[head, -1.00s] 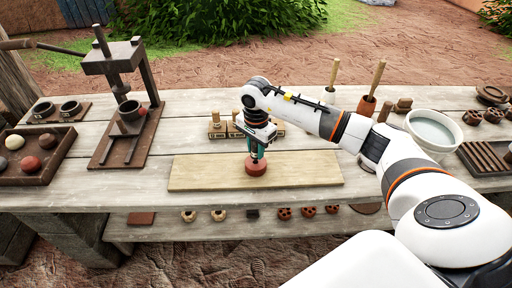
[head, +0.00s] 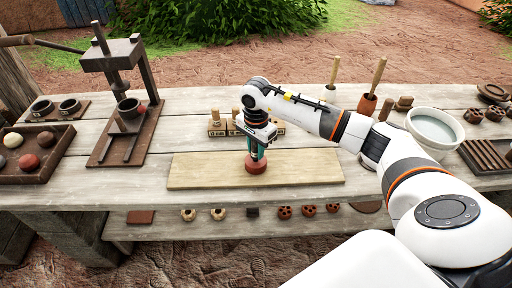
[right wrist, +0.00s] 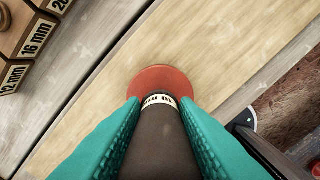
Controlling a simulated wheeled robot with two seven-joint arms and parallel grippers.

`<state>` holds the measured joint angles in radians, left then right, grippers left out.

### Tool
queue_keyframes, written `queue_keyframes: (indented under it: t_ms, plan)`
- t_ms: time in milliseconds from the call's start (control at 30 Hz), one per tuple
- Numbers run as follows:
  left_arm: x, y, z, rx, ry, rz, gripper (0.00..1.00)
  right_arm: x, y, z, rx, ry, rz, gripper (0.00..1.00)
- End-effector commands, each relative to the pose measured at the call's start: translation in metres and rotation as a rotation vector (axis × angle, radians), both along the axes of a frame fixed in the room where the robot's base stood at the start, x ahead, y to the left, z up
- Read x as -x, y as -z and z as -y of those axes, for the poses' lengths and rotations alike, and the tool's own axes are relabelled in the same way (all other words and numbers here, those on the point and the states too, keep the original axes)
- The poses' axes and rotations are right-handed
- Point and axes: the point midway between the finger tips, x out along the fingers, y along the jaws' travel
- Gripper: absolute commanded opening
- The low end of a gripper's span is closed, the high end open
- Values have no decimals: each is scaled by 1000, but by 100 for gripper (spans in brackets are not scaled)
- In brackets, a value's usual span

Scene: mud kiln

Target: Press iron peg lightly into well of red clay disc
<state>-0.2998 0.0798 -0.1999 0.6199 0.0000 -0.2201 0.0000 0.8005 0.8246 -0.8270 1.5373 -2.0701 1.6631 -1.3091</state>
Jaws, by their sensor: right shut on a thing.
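The red clay disc (head: 256,167) lies flat on the pale wooden board; it also shows in the right wrist view (right wrist: 160,80). My right gripper (head: 257,150) is directly above the disc. Its teal fingers are shut on the dark iron peg (right wrist: 154,140), which carries a pale printed band near its lower end. The peg points down over the middle of the disc. Its tip and the well are hidden, so I cannot tell how deep it sits. My left gripper is not in view.
The pale board (head: 205,172) is otherwise bare. Wooden stamps labelled in mm (right wrist: 35,35) stand behind it. A press (head: 125,105) and a tray of clay balls (head: 48,165) are at left. A white bowl (head: 434,130) stands at right.

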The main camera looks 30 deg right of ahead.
Motion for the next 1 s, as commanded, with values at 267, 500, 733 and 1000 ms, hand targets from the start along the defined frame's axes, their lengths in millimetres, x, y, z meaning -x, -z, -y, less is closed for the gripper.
queue_keyframes:
  t_ms: [267, 500, 733, 1000]
  plan:
    - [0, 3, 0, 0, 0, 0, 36, 0, 3, 0, 0, 0, 0, 0]
    - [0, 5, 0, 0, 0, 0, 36, 0, 5, 0, 0, 0, 0, 0]
    - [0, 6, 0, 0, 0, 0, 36, 0, 6, 0, 0, 0, 0, 0]
    - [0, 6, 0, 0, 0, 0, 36, 0, 6, 0, 0, 0, 0, 0]
